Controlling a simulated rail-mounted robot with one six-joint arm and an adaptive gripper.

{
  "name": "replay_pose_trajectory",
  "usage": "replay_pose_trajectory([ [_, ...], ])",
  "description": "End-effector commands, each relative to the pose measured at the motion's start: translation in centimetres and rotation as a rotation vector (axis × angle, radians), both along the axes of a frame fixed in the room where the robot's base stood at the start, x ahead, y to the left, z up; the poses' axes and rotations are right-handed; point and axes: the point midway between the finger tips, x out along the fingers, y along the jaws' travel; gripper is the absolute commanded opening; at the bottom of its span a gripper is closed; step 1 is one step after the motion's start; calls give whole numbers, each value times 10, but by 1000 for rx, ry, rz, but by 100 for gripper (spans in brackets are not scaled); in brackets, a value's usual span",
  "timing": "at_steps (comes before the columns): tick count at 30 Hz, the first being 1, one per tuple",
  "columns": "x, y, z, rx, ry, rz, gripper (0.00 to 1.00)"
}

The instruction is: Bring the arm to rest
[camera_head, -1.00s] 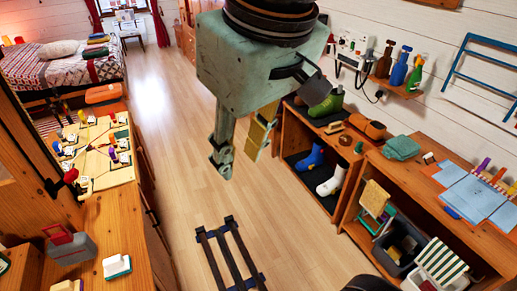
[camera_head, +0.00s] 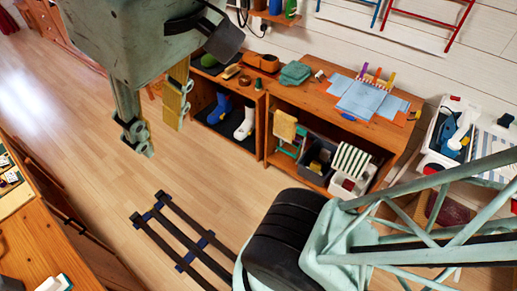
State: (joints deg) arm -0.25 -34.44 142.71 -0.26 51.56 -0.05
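My gripper (camera_head: 158,128) hangs at the upper left of the head view, pointing down over the wooden floor. A pale green lattice link and a black round joint of my own arm fill the lower right. The gripper touches nothing that I can see.
A wooden shelf unit (camera_head: 262,128) with boots, bins and folded cloths stands along the wall. A black slatted rack (camera_head: 178,237) lies on the floor. A wooden counter (camera_head: 38,240) is at lower left. A white bin (camera_head: 447,132) stands at right. Open floor lies between.

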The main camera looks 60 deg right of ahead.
Motion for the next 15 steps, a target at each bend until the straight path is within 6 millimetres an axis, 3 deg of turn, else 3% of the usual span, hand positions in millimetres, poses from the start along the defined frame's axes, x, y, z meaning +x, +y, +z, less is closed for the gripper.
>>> replay_pose_trajectory([
  [1, -5, 0, -10, 8, 16, -12, 29],
  [15, -3, 0, -50, 7, 12, -10, 29],
])
